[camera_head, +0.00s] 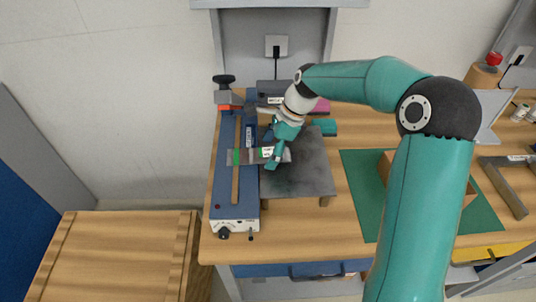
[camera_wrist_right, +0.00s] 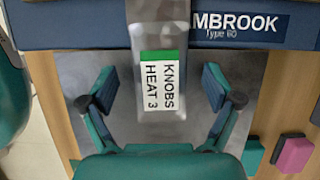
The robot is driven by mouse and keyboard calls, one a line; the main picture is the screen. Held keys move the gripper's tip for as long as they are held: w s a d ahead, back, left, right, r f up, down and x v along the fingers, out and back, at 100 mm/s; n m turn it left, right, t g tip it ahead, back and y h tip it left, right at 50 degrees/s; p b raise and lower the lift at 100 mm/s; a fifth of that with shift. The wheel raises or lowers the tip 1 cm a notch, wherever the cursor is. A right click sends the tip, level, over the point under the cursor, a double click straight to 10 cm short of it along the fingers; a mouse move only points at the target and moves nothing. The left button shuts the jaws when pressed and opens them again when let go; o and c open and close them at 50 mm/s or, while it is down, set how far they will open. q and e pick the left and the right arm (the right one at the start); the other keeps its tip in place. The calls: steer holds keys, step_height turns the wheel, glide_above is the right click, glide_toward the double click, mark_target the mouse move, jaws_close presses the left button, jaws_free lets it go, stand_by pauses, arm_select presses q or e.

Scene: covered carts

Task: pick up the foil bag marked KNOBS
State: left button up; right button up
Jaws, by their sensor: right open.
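The foil bag marked KNOBS (camera_wrist_right: 160,85) is clear-grey with a white label reading KNOBS, HEAT 3 and a green band. It lies across a grey metal plate, one end over the blue sealing machine; in the head view the bag (camera_head: 250,156) shows left of my gripper, which hides part of it. My right gripper (camera_head: 270,148) is low over the plate. In the right wrist view the gripper (camera_wrist_right: 158,80) is open, one finger on each side of the bag, with a visible gap on both sides. My left gripper is not in view.
The blue machine (camera_head: 222,190) stands along the bench's left side, beside the grey plate (camera_head: 305,180). Teal (camera_wrist_right: 252,156) and pink (camera_wrist_right: 293,154) blocks lie right of the plate. A green mat (camera_head: 358,190) carries a brown box (camera_head: 383,166), partly behind my arm.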

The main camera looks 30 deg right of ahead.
steer(key=shift+f, duration=0.2)
stand_by(0.4)
steer(key=c, duration=1.3)
